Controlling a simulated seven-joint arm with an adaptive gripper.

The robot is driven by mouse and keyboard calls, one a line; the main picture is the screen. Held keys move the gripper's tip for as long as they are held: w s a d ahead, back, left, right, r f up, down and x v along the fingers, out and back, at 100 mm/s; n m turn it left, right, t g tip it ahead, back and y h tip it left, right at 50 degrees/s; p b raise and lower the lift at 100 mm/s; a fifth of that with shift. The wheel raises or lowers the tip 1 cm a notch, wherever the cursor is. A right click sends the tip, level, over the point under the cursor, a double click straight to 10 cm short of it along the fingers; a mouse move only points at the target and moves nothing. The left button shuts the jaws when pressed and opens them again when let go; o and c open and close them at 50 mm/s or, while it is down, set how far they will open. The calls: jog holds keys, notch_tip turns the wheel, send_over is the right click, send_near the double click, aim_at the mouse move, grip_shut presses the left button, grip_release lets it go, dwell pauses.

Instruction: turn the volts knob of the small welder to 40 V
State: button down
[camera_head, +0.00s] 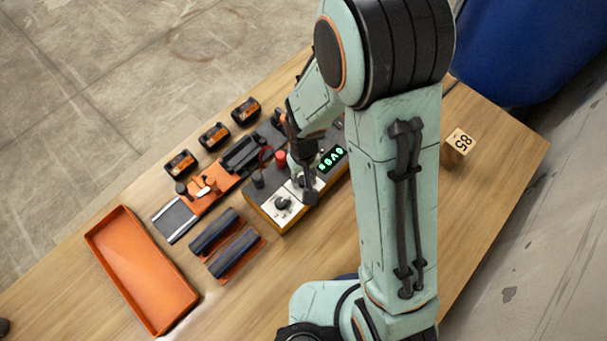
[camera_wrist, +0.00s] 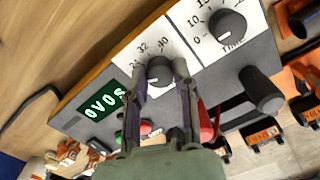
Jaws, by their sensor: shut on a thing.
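The small welder (camera_head: 262,209) is a grey box with a yellow-orange edge and white dial plates. In the wrist view its black volts knob (camera_wrist: 159,69) sits on a white plate with 32 and 40 legible and another number partly hidden. My gripper (camera_wrist: 163,80) is shut on this knob, one dark finger on each side. The knob's pointer direction is hard to make out. The green display (camera_wrist: 105,105) seems to read 0V 0S. In the head view my gripper (camera_head: 305,188) comes down on the welder and hides the volts knob.
The time knob (camera_wrist: 227,25) is close beside the volts knob. A black handle (camera_wrist: 263,91) and red and green buttons are also near.

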jog(key=m, duration=0.5)
jog(key=shift+m, duration=0.3)
jog(key=m, duration=1)
jog(key=shift+m, duration=0.4)
jog(key=m, duration=0.5)
jog(key=shift+m, duration=0.3)
jog(key=c, duration=0.9)
grip_release()
jog(key=shift+o, duration=0.2)
